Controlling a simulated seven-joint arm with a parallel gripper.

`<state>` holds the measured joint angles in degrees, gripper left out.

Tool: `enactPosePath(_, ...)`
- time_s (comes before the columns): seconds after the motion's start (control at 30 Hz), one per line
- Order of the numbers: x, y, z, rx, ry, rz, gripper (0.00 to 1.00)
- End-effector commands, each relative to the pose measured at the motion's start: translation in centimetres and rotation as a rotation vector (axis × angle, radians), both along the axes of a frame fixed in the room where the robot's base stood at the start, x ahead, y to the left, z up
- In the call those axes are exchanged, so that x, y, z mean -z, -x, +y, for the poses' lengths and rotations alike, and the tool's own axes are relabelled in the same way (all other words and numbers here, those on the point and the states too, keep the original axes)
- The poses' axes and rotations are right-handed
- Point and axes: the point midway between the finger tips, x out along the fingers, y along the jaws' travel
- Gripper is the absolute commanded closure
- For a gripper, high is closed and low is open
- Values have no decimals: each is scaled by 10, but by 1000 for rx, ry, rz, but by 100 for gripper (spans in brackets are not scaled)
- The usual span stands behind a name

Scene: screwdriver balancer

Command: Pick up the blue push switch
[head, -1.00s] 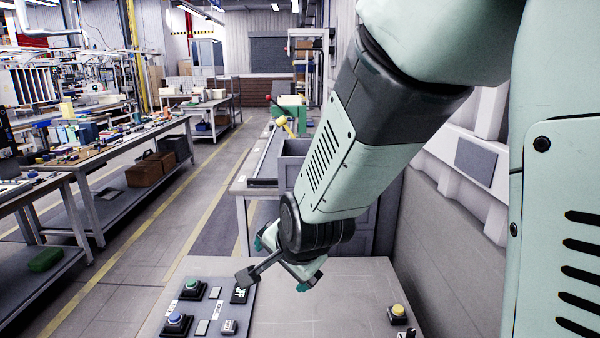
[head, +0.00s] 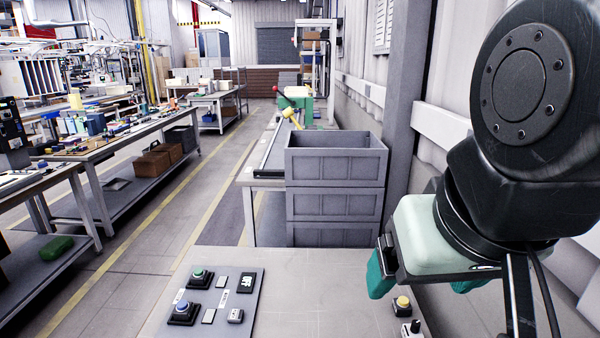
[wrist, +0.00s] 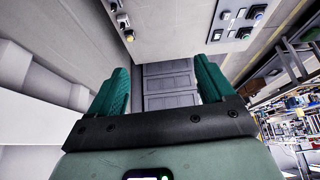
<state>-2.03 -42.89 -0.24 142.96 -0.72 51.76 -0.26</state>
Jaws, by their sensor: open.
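The blue push switch (head: 183,311) has a blue round button on a black square base. It sits on the grey panel (head: 225,325) at the left of the table in the head view. It also shows near the top right in the wrist view (wrist: 260,12). My gripper (head: 422,278) is raised at the right side of the head view, beyond the table's right part and well away from the switch. Its green fingers (wrist: 160,84) are spread apart in the wrist view, with nothing between them.
A green push switch (head: 200,278) and small modules share the panel. A yellow push switch (head: 401,304) stands at the table's right edge, with a small black-and-white part (head: 412,327) nearby. Stacked grey crates (head: 335,207) stand behind the table (head: 310,290). The table's middle is clear.

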Motion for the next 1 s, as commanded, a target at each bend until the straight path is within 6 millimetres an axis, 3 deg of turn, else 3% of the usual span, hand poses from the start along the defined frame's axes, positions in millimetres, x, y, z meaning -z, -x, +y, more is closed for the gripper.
enactPosePath(0.23, 0, -2, 2, 2, -7, 5, 18)
enactPosePath(0.37, 4, -17, 18, 10, -75, 58, 18)
enactPosePath(0.67, 33, -94, 109, 114, -445, 335, 18)
enactPosePath(0.87, 70, -150, 173, 251, -698, 537, 18)
enactPosePath(1.0, 105, -187, 215, 382, -868, 679, 18)
